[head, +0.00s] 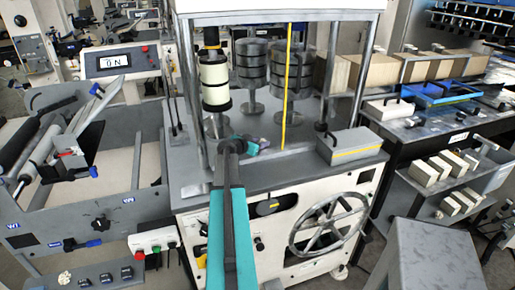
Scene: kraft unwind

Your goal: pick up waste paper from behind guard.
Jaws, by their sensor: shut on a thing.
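My gripper (258,147) is at the end of my teal and dark grey arm, low over the grey deck (290,172) of the central machine, inside its framed front. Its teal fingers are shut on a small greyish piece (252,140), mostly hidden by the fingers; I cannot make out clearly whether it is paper. The guard appears to be the upright frame (328,65) around the deck, with a yellow strip (286,90) down its front. A small whitish crumpled lump (65,277) lies at the lower left, far from my gripper.
A white roll (214,82) on a spindle stands left of my gripper, and dark stacked discs (252,68) stand behind it. A grey box (349,145) sits on the deck at right. A handwheel (328,225) juts from the machine's front. A grey stand (432,255) fills the lower right.

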